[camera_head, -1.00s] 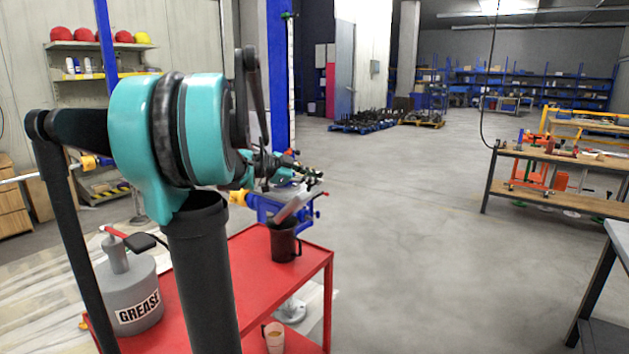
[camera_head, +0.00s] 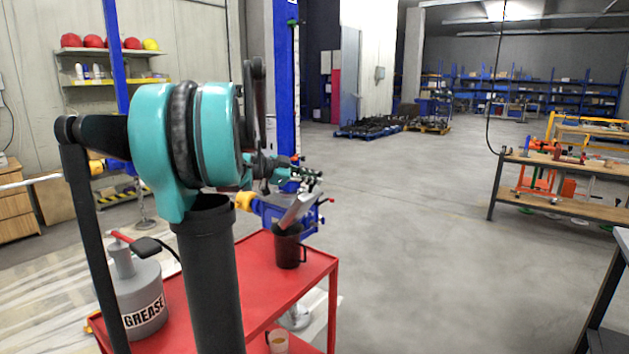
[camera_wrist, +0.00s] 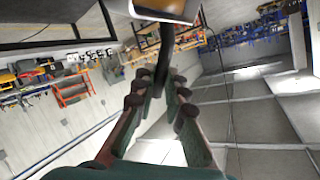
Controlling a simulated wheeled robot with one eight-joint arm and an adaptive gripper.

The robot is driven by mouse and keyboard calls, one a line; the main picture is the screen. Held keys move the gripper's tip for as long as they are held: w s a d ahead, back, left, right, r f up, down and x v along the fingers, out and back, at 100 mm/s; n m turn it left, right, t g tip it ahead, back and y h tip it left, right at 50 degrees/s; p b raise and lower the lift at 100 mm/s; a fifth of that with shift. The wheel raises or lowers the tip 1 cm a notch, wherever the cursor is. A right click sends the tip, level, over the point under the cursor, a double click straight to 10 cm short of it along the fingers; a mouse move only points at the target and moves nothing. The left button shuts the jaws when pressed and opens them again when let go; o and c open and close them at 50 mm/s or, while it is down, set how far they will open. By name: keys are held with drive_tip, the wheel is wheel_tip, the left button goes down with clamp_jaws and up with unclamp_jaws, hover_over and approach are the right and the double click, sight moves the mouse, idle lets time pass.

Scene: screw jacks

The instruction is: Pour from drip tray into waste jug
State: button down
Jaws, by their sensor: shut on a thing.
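The drip tray (camera_head: 298,210) is a pale grey, shallow piece. In the head view it is steeply tilted, its lower end at the mouth of the waste jug. The waste jug (camera_head: 290,252) is dark, with a handle on its right, and stands upright on the red cart. My gripper (camera_head: 305,174) is above the jug, small and partly merged with my arm. In the wrist view, my gripper (camera_wrist: 160,88) is shut on a dark handle, and part of the tray (camera_wrist: 160,9) shows at the top edge. Any liquid flow is too small to tell.
The red cart top (camera_head: 262,262) also bears a grey grease can (camera_head: 140,300) at left. A small cup (camera_head: 278,342) is low on the cart. A blue stand (camera_head: 275,208) is behind the jug. Open floor lies to the right, with a wooden workbench (camera_head: 560,168) beyond.

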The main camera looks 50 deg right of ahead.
drive_tip(key=shift+w+r, duration=0.25)
drive_tip(key=shift+w, duration=0.15)
drive_tip(key=shift+w+a+r+n, duration=0.1)
drive_tip(key=shift+w+r+n, duration=0.1)
drive_tip(key=shift+w+n, duration=0.15)
drive_tip(key=shift+w+r+g, duration=0.2)
drive_tip(key=shift+w+g, duration=0.15)
drive_tip(key=shift+g, duration=0.05)
drive_tip(key=shift+w+a+r+n+h, duration=0.15)
drive_tip(key=shift+w+r+n+h, duration=0.2)
drive_tip(key=shift+w, duration=0.25)
drive_tip(key=shift+w+a+r, duration=0.1)
drive_tip(key=shift+w+r, duration=0.05)
drive_tip(key=shift+w, duration=0.45)
drive_tip(key=shift+w+r+n+g+h, duration=0.1)
drive_tip(key=shift+w+n+g+h, duration=0.15)
drive_tip(key=shift+w+n+g, duration=0.1)
drive_tip(key=shift+w+a+r, duration=0.1)
drive_tip(key=shift+w, duration=0.2)
drive_tip(key=shift+w+a+r+n, duration=0.1)
drive_tip(key=shift+w+n, duration=0.1)
drive_tip(key=shift+w, duration=0.15)
drive_tip(key=shift+w+r+n, duration=0.1)
drive_tip(key=shift+w+n, duration=0.05)
drive_tip(key=shift+w, duration=0.15)
drive_tip(key=shift+w+r+h, duration=0.1)
drive_tip(key=shift+w+h, duration=0.2)
